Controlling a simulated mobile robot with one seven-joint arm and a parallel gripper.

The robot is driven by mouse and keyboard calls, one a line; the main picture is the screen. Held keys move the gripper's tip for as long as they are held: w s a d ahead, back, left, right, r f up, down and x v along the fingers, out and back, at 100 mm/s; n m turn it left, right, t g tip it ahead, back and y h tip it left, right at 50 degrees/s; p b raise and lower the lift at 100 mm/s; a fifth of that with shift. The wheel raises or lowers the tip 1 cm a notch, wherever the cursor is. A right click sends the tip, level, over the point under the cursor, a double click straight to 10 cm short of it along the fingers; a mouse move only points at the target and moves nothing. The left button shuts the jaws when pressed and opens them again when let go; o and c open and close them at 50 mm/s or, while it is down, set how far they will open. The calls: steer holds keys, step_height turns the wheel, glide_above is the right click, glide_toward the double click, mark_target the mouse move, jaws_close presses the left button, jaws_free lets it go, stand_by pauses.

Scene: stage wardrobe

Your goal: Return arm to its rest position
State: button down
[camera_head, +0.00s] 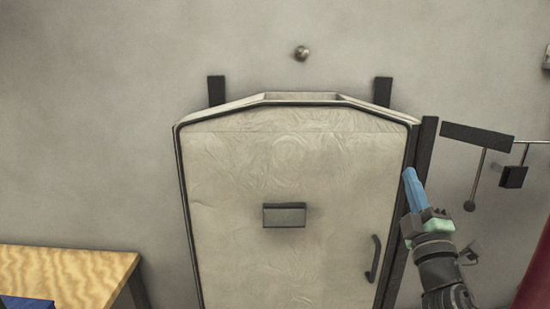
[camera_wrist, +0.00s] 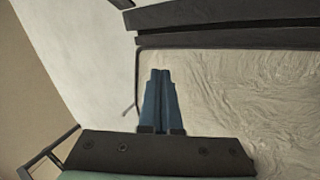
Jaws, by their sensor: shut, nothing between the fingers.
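My gripper (camera_head: 409,174) is at the right in the head view, with its blue fingers pointing up and a little left. It is in front of the right edge of a tall cream wardrobe-like case (camera_head: 300,180) with a dark rim. In the wrist view my gripper (camera_wrist: 161,72) shows its two blue fingers side by side, shut and empty. The case's cream textured face (camera_wrist: 240,95) and dark edge lie beyond the fingertips. I cannot tell whether the fingers touch the case.
The case has a dark handle (camera_head: 373,258) low on the right and a small grey box (camera_head: 284,215) mid-front. Dark bracketry with rods (camera_head: 477,138) is on the wall at the right. A wooden table (camera_head: 65,275) stands at lower left. A small knob (camera_head: 301,53) is above.

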steer(key=s+a+r+m+t+h+p, duration=0.1)
steer(key=s+a+r+m+h, duration=0.2)
steer(key=r, duration=0.5)
steer(key=s+a+r+m+t+h+p, duration=0.1)
steer(key=s+a+r+m, duration=0.35)
steer(key=a+r, duration=0.2)
steer(key=s+a+r+m+h+p, duration=0.1)
steer(key=s+a+r+m+h, duration=0.2)
steer(key=r, duration=0.5)
steer(key=s+a+r+m+t+y+p, duration=0.1)
steer(key=s+a+r+m+y, duration=0.1)
steer(key=s+a+r+y, duration=0.2)
steer(key=s+a+r+m+t+y+p, duration=0.1)
steer(key=s+a+r+y, duration=0.3)
steer(key=s+a, duration=0.6)
steer(key=s+r+m+p, duration=0.1)
steer(key=s, duration=0.2)
steer(key=shift+a+r+y, duration=0.15)
steer(key=shift+r+y, duration=0.1)
steer(key=shift+y, duration=0.05)
